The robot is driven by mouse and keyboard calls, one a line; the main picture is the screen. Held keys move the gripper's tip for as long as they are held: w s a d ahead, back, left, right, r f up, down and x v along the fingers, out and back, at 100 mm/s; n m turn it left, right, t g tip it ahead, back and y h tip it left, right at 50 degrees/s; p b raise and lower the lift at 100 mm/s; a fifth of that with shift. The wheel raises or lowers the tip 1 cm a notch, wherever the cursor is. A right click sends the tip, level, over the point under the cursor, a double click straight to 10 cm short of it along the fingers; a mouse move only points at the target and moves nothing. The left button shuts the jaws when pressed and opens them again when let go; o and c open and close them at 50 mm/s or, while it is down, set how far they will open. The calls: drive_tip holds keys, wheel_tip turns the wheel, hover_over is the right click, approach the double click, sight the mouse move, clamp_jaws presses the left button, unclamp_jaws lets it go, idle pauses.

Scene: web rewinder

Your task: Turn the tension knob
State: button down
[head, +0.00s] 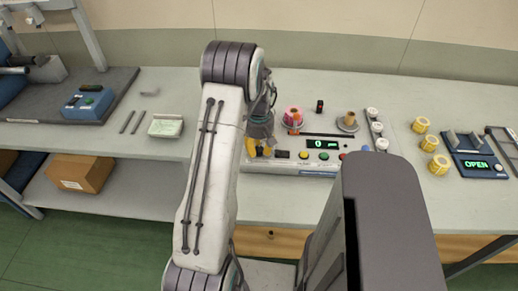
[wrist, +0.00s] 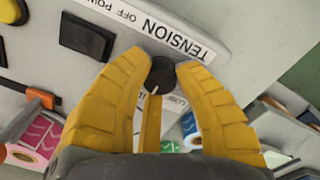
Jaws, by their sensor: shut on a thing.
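The tension knob (wrist: 160,75) is a small black round knob with a white pointer line, in the wrist view under a white label reading "TENSION". My gripper (wrist: 161,71) has its two yellow fingers at either side of the knob, shut on it. In the head view my gripper (head: 262,149) is at the left end of the rewinder (head: 318,167), and the knob is hidden behind it there.
A blue device with a display reading "OPEN" (head: 475,160) stands at the right, beside several yellow rolls (head: 429,143). A cardboard box (head: 81,173) sits on the lower shelf.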

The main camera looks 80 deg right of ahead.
sight(259, 149)
drive_tip(key=m, duration=0.1)
drive_tip(key=m+b, duration=0.1)
drive_tip(key=m, duration=0.1)
drive_tip(key=shift+f+m, duration=0.2)
drive_tip(key=shift+m, duration=0.1)
drive_tip(key=shift+a+m+b, duration=0.1)
drive_tip(key=shift+m+b, duration=0.8)
drive_tip(key=shift+m, duration=1.6)
drive_tip(key=c, duration=0.9)
unclamp_jaws()
drive_tip(key=shift+r, duration=0.15)
drive_tip(key=shift+o, duration=0.2)
wheel_tip(259, 149, up, 12)
